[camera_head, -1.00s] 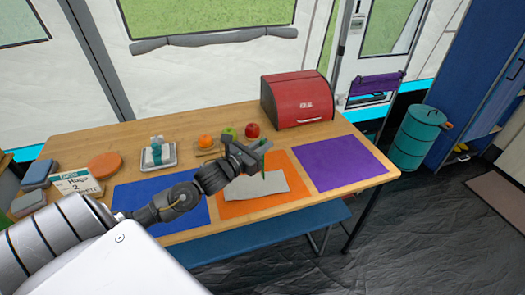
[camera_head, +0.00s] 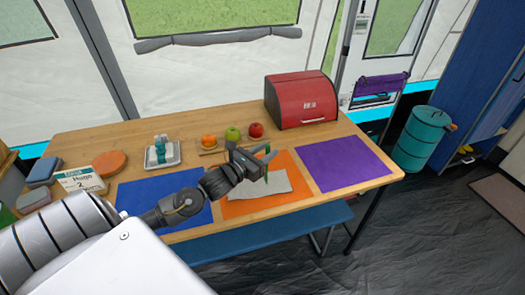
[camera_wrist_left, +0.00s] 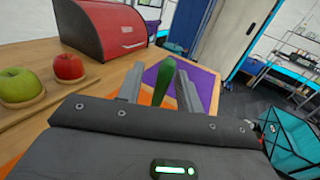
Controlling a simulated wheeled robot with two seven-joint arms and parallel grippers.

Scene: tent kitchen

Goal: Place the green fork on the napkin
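The grey-white napkin (camera_head: 258,200) lies on the orange placemat (camera_head: 238,208) at the front of the table. My left gripper (camera_head: 264,164) is above the napkin, with its two fingers spread apart. The green fork (camera_head: 267,151) is upright between these fingers, over the napkin. In the left wrist view the green fork (camera_wrist_left: 164,82) shows between the two fingers (camera_wrist_left: 160,85), with a gap visible on either side. Its lower end is hard to make out. My right gripper is not in view.
A blue placemat (camera_head: 128,197) lies to the left and a purple placemat (camera_head: 345,163) to the right. A red bread box (camera_head: 300,100), a green apple (camera_head: 232,134), a red apple (camera_head: 256,130) and an orange (camera_head: 208,141) stand behind.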

